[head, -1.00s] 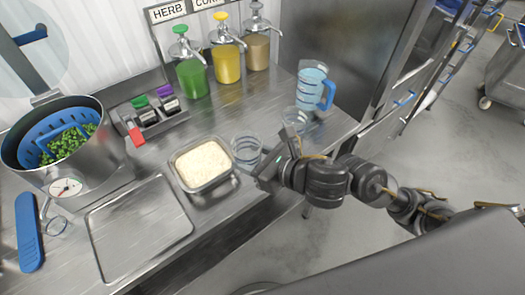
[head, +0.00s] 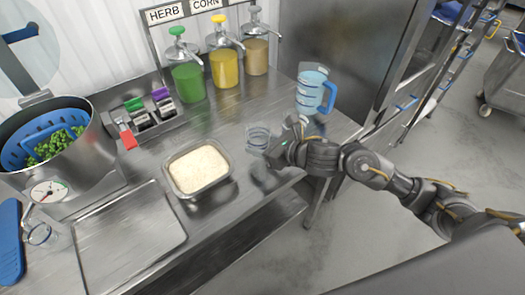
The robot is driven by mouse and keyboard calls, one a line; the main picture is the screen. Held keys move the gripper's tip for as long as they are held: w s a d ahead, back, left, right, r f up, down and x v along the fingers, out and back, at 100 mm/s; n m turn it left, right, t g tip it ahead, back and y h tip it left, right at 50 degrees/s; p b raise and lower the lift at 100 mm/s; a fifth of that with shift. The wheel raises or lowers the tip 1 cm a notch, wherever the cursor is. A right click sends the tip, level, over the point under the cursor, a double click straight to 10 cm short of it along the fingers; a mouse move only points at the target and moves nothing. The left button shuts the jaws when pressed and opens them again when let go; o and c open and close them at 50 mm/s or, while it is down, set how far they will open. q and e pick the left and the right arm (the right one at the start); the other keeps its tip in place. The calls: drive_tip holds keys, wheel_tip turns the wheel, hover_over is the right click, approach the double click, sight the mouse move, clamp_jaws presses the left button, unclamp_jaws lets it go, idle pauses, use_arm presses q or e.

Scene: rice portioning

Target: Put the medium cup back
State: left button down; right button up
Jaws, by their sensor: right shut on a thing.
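A clear cup (head: 258,137) is at my right gripper (head: 272,149), just right of the rice pan. The right gripper is shut on this cup, with my arm coming in from the right. I cannot tell whether the cup's base touches the counter. The gripper hides the cup's lower right side. Something clear shows faintly just behind the gripper, mostly hidden. My left gripper is not in view.
A metal pan of rice (head: 169,185) is left of the cup. A blue measuring jug (head: 309,92) stands behind the right gripper. Sauce pump bottles (head: 225,68) line the back. A flat tray (head: 86,262) and a pot (head: 84,165) are at left. Bare counter lies between bottles and cup.

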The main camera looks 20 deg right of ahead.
drive_tip(key=shift+w+d+f, duration=0.15)
drive_tip(key=shift+w+f, duration=0.05)
drive_tip(key=shift+f, duration=0.15)
wheel_tip(320, 180, down, 3)
drive_tip(key=shift+r+p, duration=0.1)
drive_tip(key=shift+p, duration=0.4)
drive_tip(key=shift+f+b, duration=0.35)
drive_tip(key=o, duration=1)
drive_tip(key=shift+r, duration=0.1)
drive_tip(key=shift+o, duration=0.2)
